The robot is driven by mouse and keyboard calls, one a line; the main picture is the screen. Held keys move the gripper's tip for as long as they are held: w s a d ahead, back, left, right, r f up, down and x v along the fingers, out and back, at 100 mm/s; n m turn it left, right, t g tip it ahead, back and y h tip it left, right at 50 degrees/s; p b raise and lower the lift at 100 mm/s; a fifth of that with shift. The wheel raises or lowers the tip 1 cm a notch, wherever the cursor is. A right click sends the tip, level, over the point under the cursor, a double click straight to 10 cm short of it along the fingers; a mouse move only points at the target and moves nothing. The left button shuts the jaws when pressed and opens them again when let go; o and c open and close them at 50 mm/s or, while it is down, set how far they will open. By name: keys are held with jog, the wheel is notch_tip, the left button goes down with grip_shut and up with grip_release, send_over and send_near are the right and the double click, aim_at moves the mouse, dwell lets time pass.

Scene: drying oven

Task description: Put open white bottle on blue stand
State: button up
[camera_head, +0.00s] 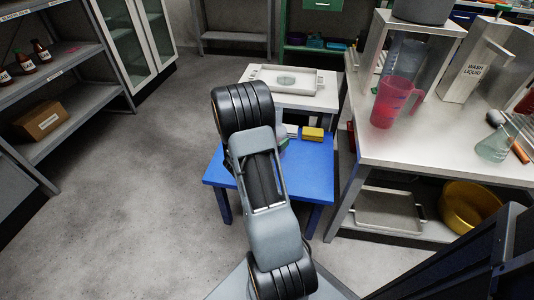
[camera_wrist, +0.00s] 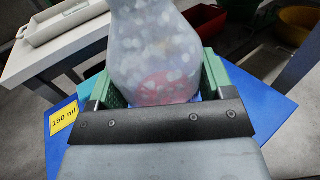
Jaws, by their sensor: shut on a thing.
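A translucent whitish bottle (camera_wrist: 155,50), with pale spots and a reddish patch low down, is between the green-padded fingers of my gripper (camera_wrist: 158,84) in the wrist view. My gripper is shut on it. The bottle's top is cut off by the frame edge, so its mouth is not seen. The blue stand (camera_head: 310,172) is a low blue table in the head view, and its top also shows behind the bottle in the wrist view (camera_wrist: 262,92). I cannot tell whether the bottle touches it. My arm hides most of the gripper and bottle in the head view.
A white table (camera_head: 300,101) with a pale tray (camera_head: 262,76) stands behind. Floor at left is clear.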

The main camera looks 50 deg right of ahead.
jog(key=shift+w+d+f+b, duration=0.1)
jog(key=shift+w+f+b, duration=0.65)
jog(key=shift+f, duration=0.75)
jog(key=shift+w+d+f+b, duration=0.1)
jog(key=shift+w+f+b, duration=0.65)
jog(key=shift+f, duration=0.7)
jog(key=shift+w+f+b, duration=0.6)
jog(key=shift+w+f, duration=0.3)
jog(key=shift+f, duration=0.6)
jog(key=shift+f, duration=0.15)
jog(key=o, duration=1.1)
